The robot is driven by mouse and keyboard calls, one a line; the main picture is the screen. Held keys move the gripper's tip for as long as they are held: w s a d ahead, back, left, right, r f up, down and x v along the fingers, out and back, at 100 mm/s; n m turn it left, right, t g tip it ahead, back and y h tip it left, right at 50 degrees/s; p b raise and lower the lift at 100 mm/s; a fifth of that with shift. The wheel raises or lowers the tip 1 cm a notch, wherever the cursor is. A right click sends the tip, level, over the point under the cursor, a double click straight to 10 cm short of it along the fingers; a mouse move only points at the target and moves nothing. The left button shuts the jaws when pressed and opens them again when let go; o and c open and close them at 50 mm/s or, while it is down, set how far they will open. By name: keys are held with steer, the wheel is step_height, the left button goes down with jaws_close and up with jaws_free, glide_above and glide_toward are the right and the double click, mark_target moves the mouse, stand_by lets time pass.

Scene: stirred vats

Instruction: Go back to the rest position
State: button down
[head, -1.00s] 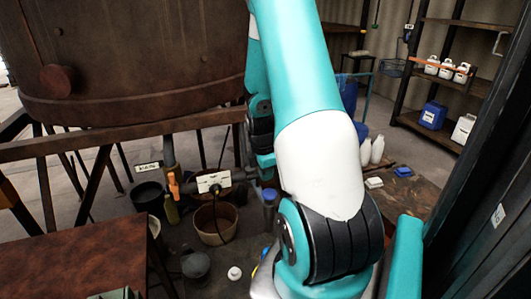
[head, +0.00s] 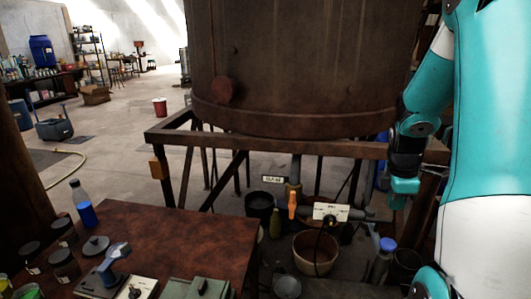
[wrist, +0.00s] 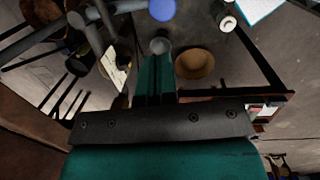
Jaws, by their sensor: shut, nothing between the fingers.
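My gripper (head: 399,197) hangs at the right of the head view, below my teal and white arm. It is in front of the rusty vat's frame and to the right of the valve fittings. In the wrist view my gripper (wrist: 155,72) shows two teal fingers pressed together with nothing between them. Below the fingers, a tan bowl (wrist: 194,62) and a blue-capped container (wrist: 162,9) show.
The big rusty vat (head: 310,70) stands on a metal frame (head: 265,149). An orange-handled valve (head: 292,204) and a labelled box (head: 331,212) sit under it. A brown table (head: 190,240) with bottles and tools is at front left. Open floor (head: 120,135) lies behind it.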

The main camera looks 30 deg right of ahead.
steer(key=w+a+r+m+t+y, duration=0.1)
steer(key=w+a+r, duration=0.2)
steer(key=a, duration=0.7)
steer(key=w+a+r+t+y, duration=0.1)
steer(key=w+a+r, duration=0.25)
steer(key=a, duration=0.75)
steer(key=s+a+r+m+g+y, duration=0.1)
steer(key=s+a+r+y, duration=0.1)
steer(key=s+a, duration=0.5)
steer(key=s+a+r+m+g+y, duration=0.1)
steer(key=s+a+r, duration=0.3)
steer(key=a, duration=0.9)
steer(key=s, duration=0.3)
steer(key=shift+s+a+r+y, duration=0.15)
steer(key=shift+a+y, duration=0.25)
